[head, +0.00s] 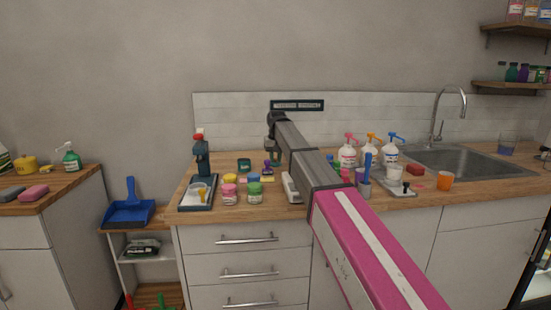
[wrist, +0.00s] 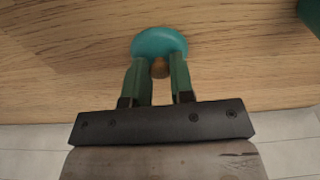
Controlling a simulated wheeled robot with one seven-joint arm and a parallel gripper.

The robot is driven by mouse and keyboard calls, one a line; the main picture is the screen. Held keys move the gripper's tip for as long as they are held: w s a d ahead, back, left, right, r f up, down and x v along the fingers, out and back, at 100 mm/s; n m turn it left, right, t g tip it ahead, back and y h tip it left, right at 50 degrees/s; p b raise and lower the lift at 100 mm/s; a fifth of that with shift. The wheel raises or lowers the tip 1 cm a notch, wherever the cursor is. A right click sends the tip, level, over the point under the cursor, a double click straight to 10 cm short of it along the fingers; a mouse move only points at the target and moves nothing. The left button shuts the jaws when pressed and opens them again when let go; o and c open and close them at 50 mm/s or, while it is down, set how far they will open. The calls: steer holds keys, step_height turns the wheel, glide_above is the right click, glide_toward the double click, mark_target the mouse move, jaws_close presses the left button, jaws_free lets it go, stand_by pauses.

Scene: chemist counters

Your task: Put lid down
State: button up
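The teal lid (wrist: 160,42) is a round disc with a small brown knob. It shows in the wrist view at the fingertips, above the wooden counter. My gripper (wrist: 159,66) has its two green fingers on either side of the knob and looks shut on it. In the head view my gripper (head: 273,146) is over the back of the counter, near the tiled wall. The lid is too small there to make out clearly. Whether the lid touches the counter cannot be told.
A dark green jar (head: 244,165) stands left of my gripper. Bottles (head: 348,155) stand right of my arm.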

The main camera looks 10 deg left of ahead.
mark_target(276, 164)
steer(key=o, duration=0.3)
steer(key=r, duration=0.4)
steer(key=s+r, duration=0.1)
steer(key=r, duration=0.7)
steer(key=shift+s+d+r, duration=0.15)
steer(key=shift+s+d, duration=0.05)
steer(key=shift+d, duration=0.05)
steer(key=shift+s, duration=0.1)
